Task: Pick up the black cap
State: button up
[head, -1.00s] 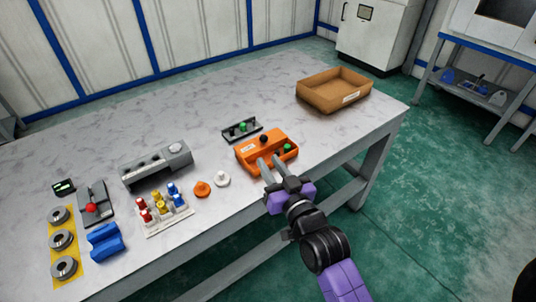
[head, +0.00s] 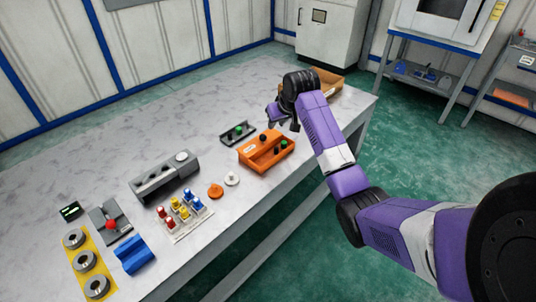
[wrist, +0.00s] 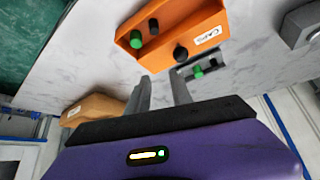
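The orange caps box (head: 252,158) stands on the table. A black cap (head: 263,138) shows at its upper edge and a green cap (head: 284,143) at its right. In the wrist view the orange box (wrist: 205,18) has a black cap (wrist: 180,53) at its rim near the label, plus a green cap (wrist: 136,40) and another black cap (wrist: 154,27) inside. My gripper (head: 283,122) hangs above and just beyond the right side of the box. In the wrist view my gripper (wrist: 161,84) has its two fingers apart with nothing between them.
A dark rack (head: 238,133) with green and black pieces stands behind the box. A brown tray (head: 328,84) lies beyond my arm, partly hidden by it. A grey fixture (head: 165,177), colored pegs, an orange knob (head: 215,191) and a white knob (head: 232,179) stand to the left.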

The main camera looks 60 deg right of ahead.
aim_at(277, 148)
jog(key=shift+g+y, duration=0.6)
jog(key=shift+g, duration=0.1)
jog(key=shift+s+a+f+p, duration=0.1)
jog(key=shift+a+f, duration=0.05)
jog(key=shift+f, duration=1.55)
jog(key=shift+s+a+f+p, duration=0.1)
jog(key=shift+s+a+f, duration=0.05)
jog(key=shift+f, duration=1.55)
jog(key=shift+s+a+f+p, duration=0.1)
jog(key=shift+a+f, duration=0.05)
jog(key=shift+f, duration=1.55)
grip_shut()
